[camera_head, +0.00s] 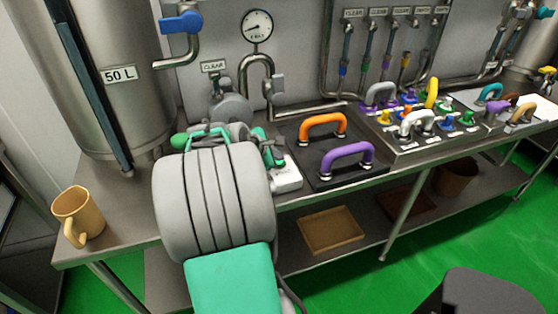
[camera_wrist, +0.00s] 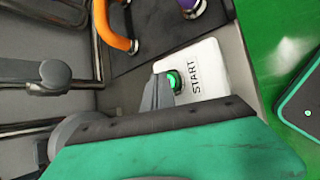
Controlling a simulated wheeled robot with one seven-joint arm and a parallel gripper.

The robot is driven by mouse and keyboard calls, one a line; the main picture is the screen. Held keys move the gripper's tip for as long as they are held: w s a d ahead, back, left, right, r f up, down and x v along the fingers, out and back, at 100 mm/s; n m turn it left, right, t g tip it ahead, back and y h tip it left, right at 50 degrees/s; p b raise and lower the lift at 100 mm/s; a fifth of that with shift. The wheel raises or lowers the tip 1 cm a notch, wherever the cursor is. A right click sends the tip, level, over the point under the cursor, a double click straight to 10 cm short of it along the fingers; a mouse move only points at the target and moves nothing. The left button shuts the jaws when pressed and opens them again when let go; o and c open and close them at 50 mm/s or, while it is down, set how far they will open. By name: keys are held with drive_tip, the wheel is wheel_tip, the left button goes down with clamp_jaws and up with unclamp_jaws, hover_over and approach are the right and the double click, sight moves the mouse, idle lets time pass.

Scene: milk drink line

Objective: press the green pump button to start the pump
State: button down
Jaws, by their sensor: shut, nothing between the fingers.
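The green pump button (camera_wrist: 174,82) sits on a white box marked START (camera_wrist: 205,68) in the wrist view. My gripper (camera_wrist: 157,92) is shut and empty. Its grey fingertips are right beside the button and cover part of its near side in the picture. I cannot tell whether they touch it. In the head view the white box (camera_head: 288,180) stands on the steel bench, just right of my arm. The button cannot be made out clearly there, and my arm hides most of my gripper.
An orange handle (camera_head: 323,122) and a purple handle (camera_head: 347,158) stand on dark plates right of the box. The grey pump (camera_head: 231,107) and pipes are behind. A tan mug (camera_head: 78,214) stands at the bench's left end. Several coloured fittings crowd the bench farther right.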

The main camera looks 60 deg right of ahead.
drive_tip(key=shift+r+p, duration=0.8)
drive_tip(key=shift+r, duration=0.05)
wheel_tip(320, 180, up, 6)
drive_tip(key=p, duration=0.5)
